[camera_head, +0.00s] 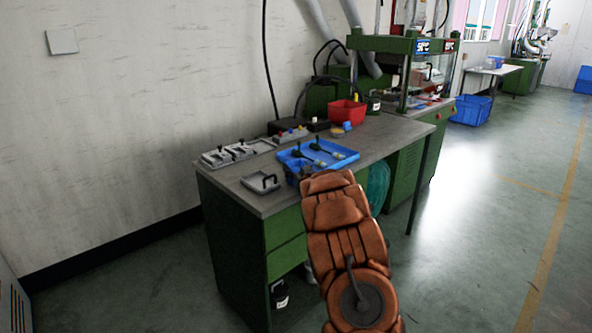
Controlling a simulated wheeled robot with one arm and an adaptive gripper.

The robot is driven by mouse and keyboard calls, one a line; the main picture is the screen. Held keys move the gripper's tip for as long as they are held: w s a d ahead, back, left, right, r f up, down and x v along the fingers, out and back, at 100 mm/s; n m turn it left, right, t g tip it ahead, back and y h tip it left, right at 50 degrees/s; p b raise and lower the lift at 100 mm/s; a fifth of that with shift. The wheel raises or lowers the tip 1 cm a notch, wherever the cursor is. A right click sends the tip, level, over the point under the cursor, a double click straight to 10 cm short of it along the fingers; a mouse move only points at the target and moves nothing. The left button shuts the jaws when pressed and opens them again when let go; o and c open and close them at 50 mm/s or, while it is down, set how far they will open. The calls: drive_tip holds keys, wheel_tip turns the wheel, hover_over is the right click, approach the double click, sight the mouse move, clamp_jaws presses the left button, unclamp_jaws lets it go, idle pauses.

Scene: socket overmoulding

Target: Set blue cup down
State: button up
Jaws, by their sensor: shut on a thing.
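My orange arm reaches from the bottom of the head view up to the front edge of the green workbench. Only a small dark part of my gripper (306,171) shows past the arm's end; the fingertips are mostly hidden. It is shut on a small blue object at the bench's front edge, which looks like the blue cup (291,177). The cup is partly covered by my arm and gripper. It is just in front of the blue tray (345,162); I cannot tell whether it touches the bench top (225,177).
The blue tray holds dark-handled tools. Grey mould parts (240,150) and a black-handled plate (262,182) lie to the left. A red bin (347,112) stands behind, before the green press (408,75). Bare bench top lies right of the tray.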

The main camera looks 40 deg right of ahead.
drive_tip(key=shift+f, duration=0.1)
drive_tip(key=o, duration=1.1)
drive_tip(key=shift+s, duration=0.1)
drive_tip(key=shift+v, duration=5.9)
